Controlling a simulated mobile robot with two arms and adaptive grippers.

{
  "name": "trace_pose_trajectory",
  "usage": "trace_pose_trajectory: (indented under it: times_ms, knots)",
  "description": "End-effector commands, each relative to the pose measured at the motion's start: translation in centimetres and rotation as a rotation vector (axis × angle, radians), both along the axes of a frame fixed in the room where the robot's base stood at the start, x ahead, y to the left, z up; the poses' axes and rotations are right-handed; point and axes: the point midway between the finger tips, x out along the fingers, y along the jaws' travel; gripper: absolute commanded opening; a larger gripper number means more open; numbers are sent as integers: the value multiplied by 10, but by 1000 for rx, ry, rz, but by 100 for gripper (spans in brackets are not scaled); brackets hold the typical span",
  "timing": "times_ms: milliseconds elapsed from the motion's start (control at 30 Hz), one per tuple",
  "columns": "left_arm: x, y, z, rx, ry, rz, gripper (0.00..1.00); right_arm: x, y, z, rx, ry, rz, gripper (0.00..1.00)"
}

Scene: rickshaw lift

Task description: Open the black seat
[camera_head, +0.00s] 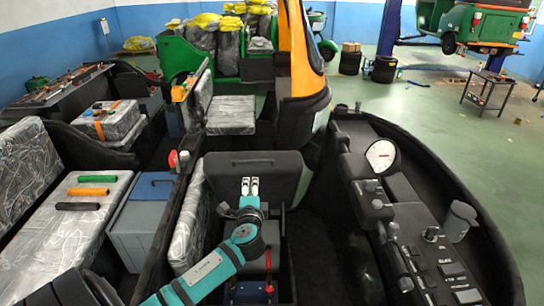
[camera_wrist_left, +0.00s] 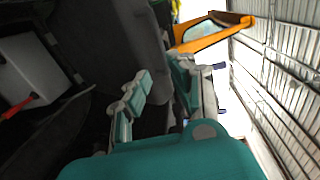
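The black seat (camera_head: 223,176) is in the middle of the head view. It appears tilted up, with its broad dark face towards me and an open space below it. My left gripper (camera_head: 250,187) is in front of this face, its two pale fingertips pointing up. In the left wrist view the gripper (camera_wrist_left: 168,95) has its fingers apart. The dark panel of the seat (camera_wrist_left: 112,45) fills the area beyond them. I cannot tell whether a finger touches it. My right gripper is not in view.
Red and blue parts (camera_head: 268,290) show low beside my left arm. A dashboard with a white dial (camera_head: 381,156) lies on the right. Wrapped grey seats (camera_head: 75,225) with handles on top are on the left. An orange pillar (camera_head: 297,50) stands behind the black seat.

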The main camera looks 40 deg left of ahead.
Motion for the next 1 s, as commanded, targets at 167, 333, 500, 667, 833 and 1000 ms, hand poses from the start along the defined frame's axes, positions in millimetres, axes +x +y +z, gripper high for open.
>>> trace_pose_trajectory:
  times_ms: [167, 333, 500, 667, 833, 1000]
  knots:
    - [22, 19, -5, 3, -3, 1, 23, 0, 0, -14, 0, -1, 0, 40]
    - [52, 42, -11, 2, -4, -1, 23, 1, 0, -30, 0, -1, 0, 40]
    - [80, 66, -16, 1, -3, -2, 23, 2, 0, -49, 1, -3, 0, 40]
    - [104, 86, -19, 0, -4, -2, 23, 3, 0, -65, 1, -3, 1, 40]
    - [121, 100, -20, 0, -3, -3, 23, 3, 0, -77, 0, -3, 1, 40]
    - [128, 107, -20, -1, -1, -4, 23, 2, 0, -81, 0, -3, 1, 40]
